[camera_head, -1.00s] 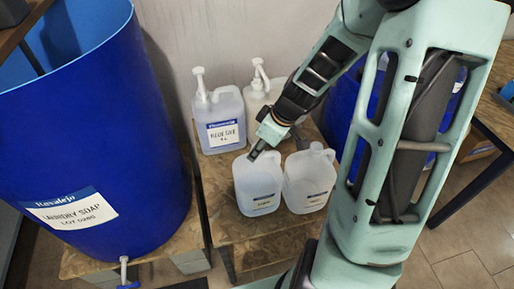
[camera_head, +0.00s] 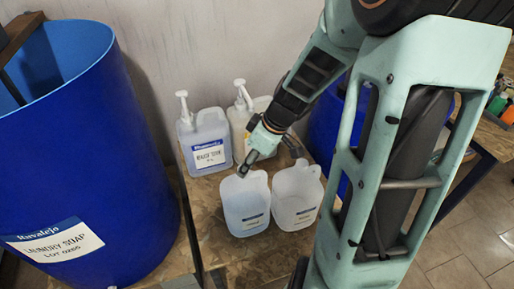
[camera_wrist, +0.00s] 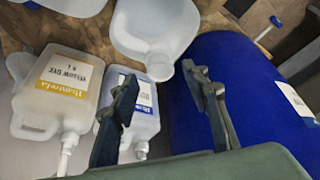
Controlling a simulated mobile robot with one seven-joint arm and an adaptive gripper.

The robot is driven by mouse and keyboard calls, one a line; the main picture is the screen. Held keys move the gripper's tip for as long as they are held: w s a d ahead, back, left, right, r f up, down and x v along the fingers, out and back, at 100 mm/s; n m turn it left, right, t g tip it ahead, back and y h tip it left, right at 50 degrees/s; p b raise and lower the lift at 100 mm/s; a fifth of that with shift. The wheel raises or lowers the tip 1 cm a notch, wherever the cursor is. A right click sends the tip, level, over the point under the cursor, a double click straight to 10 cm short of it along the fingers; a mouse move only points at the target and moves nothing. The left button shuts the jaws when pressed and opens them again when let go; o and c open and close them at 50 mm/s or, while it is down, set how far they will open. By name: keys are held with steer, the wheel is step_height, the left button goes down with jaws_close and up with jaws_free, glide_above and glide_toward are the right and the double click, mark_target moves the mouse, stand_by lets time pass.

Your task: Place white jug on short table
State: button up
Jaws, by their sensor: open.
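Two open-topped, pale translucent jugs stand side by side on the low wooden table (camera_head: 218,250). The left jug (camera_head: 246,207) looks slightly bluish and has a blue-and-white label. The right jug (camera_head: 297,196) looks whiter. My gripper (camera_head: 243,170) is close to the top rear of the left jug in the head view. In the wrist view, my gripper (camera_wrist: 160,75) is open and empty. The neck of a pale jug (camera_wrist: 155,35) shows just beyond and between its fingertips. Part of the other jug (camera_wrist: 75,5) shows at the top edge. Contact cannot be told.
A blue dye pump jug (camera_head: 206,142) and a yellow dye pump jug (camera_wrist: 62,92) stand behind, by the wall. A large blue laundry soap drum (camera_head: 85,150) is at left. Another blue drum (camera_head: 325,130) is partly hidden behind my arm.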

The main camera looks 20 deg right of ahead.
steer(key=v, duration=0.7)
steer(key=shift+r, duration=0.15)
